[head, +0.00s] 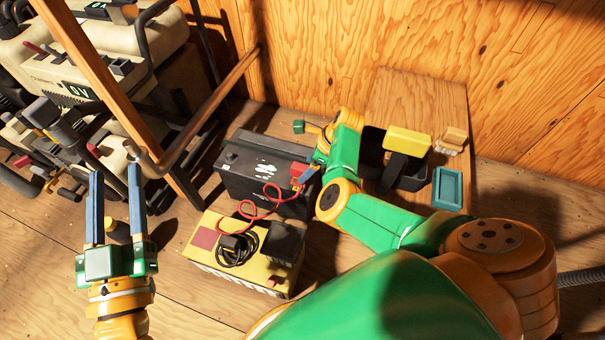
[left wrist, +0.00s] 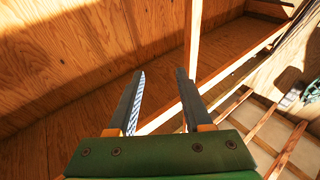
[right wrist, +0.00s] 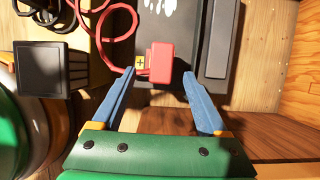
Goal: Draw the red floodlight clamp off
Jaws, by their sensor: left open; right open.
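The red clamp (head: 299,170) sits on the near right part of the black battery (head: 240,182), with a red cable (head: 272,192) looping from it towards the yellow box (head: 212,257). In the right wrist view the clamp (right wrist: 161,62) lies just ahead of and between my fingertips, beside a yellow plus label (right wrist: 140,63). My right gripper (right wrist: 157,76) is open around the clamp's near end; contact cannot be told. In the head view the right gripper (head: 308,172) partly hides the clamp. My left gripper (head: 115,170) is open and empty, far left of the battery.
Black adapters and a coiled cord lie on the yellow box. A cream generator (head: 50,60) and an orange frame bar (head: 95,75) stand at the left. Behind my right arm are a black bin with a yellow block (head: 408,140) and a teal tray (head: 448,188). Wooden walls close the back.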

